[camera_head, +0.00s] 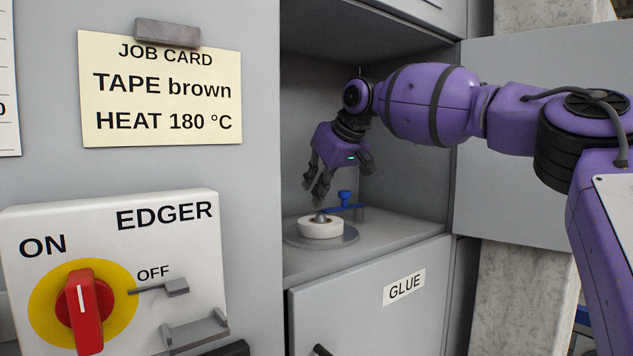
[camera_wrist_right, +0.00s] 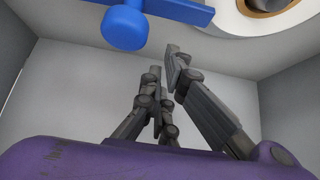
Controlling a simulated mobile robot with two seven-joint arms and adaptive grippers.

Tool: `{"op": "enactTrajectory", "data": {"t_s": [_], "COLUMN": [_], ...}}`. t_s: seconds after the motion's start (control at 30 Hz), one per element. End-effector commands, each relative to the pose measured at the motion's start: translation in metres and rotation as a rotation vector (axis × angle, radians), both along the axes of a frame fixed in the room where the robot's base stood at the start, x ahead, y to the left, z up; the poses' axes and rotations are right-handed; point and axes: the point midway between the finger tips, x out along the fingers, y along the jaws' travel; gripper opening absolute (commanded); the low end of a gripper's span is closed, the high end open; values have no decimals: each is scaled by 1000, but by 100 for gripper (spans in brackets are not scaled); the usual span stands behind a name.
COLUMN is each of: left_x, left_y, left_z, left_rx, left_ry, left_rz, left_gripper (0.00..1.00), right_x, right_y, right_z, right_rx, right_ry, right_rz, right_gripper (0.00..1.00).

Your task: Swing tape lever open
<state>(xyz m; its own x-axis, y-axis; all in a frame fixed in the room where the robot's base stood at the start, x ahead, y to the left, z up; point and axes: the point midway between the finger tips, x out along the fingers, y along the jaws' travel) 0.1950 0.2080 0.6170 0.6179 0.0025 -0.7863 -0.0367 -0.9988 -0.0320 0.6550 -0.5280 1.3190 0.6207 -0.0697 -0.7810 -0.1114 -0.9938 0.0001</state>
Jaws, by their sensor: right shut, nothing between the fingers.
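The tape lever (camera_head: 347,207) is a blue bar with a round knob on top, low over the shelf in the open bay. It stands next to a white tape roll (camera_head: 321,230), close behind it. In the right wrist view the blue bar (camera_wrist_right: 180,11) and its round knob (camera_wrist_right: 125,27) are at the top, with the roll (camera_wrist_right: 232,22) at the top right. My right gripper (camera_head: 315,197) points down just above the roll, left of the knob. Its fingers (camera_wrist_right: 164,62) are shut and empty, apart from the lever. My left gripper is not in view.
The roll sits on a round grey plate (camera_head: 295,239) on the shelf. Bay walls close in the back and sides. A GLUE door (camera_head: 365,310) is below. At left are a job card (camera_head: 160,90) reading TAPE brown and an EDGER panel with a red switch (camera_head: 84,305).

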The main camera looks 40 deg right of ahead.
Motion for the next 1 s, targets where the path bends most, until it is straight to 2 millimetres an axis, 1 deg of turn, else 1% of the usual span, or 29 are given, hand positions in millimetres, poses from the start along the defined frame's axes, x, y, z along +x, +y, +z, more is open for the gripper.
{"op": "enactTrajectory", "data": {"t_s": [0.03, 0.3, 0.6, 1.0], "left_x": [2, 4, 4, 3], "left_y": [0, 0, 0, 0], "left_z": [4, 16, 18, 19], "left_rx": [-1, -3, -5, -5], "left_ry": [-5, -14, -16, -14], "left_rz": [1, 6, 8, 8], "left_gripper": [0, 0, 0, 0], "right_x": [-5, -24, -27, -30], "right_y": [1, 3, 4, 5], "right_z": [4, 4, -1, 0], "right_rx": [2, 3, 1, 3], "right_ry": [-4, -3, 0, -1], "right_rz": [2, 1, 1, 33], "right_gripper": [0, 0, 0, 0]}}
